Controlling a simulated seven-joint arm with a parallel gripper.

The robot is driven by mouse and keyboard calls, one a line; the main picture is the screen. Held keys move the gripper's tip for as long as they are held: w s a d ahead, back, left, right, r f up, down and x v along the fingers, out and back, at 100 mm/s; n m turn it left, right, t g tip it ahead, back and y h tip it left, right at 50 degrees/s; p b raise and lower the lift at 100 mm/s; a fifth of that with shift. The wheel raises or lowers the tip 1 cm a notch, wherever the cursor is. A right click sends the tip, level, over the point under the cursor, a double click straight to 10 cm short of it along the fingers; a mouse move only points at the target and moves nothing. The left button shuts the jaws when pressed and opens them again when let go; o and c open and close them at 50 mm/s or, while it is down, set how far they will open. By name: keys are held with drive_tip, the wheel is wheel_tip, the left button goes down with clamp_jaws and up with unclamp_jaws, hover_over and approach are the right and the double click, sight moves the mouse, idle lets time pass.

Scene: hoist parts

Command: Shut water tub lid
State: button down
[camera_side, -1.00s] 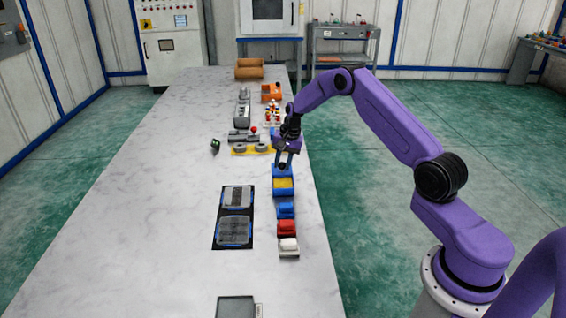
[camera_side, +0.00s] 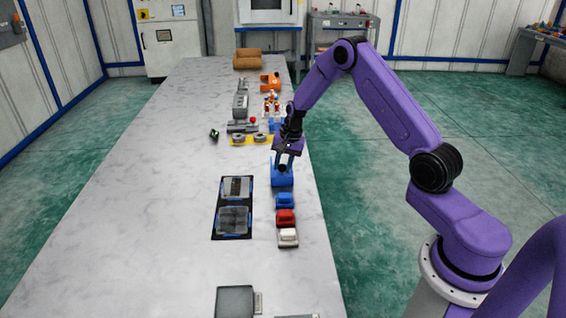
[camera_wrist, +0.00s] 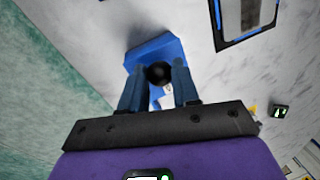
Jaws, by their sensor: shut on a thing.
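The blue water tub (camera_side: 283,182) stands near the table's right edge in the side view. Its top shows blue, with no yellow inside visible. The blue lid (camera_wrist: 152,50) shows in the wrist view with a round black knob (camera_wrist: 159,73). My gripper (camera_wrist: 158,76) has its two fingers on either side of this knob and is shut on it. In the side view my gripper (camera_side: 283,166) points down over the tub's far part. I cannot tell whether the lid lies flush on the rim.
A black mat with two grey panels (camera_side: 236,188) lies to the left. Several parts stand farther back. The table's left half is mostly clear.

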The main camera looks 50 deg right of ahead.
drive_tip(key=shift+s+a, duration=0.15)
drive_tip(key=shift+a, duration=0.05)
drive_tip(key=c, duration=0.8)
unclamp_jaws()
drive_tip(key=shift+d, duration=0.1)
drive_tip(key=shift+r, duration=0.3)
drive_tip(key=s+r, duration=0.1)
drive_tip(key=r, duration=0.4)
drive_tip(key=d+r, duration=0.1)
drive_tip(key=r, duration=0.5)
drive_tip(key=s+r, duration=0.1)
drive_tip(key=r, duration=0.4)
drive_tip(key=shift+s+d+r, duration=0.25)
drive_tip(key=shift+s+d, duration=0.1)
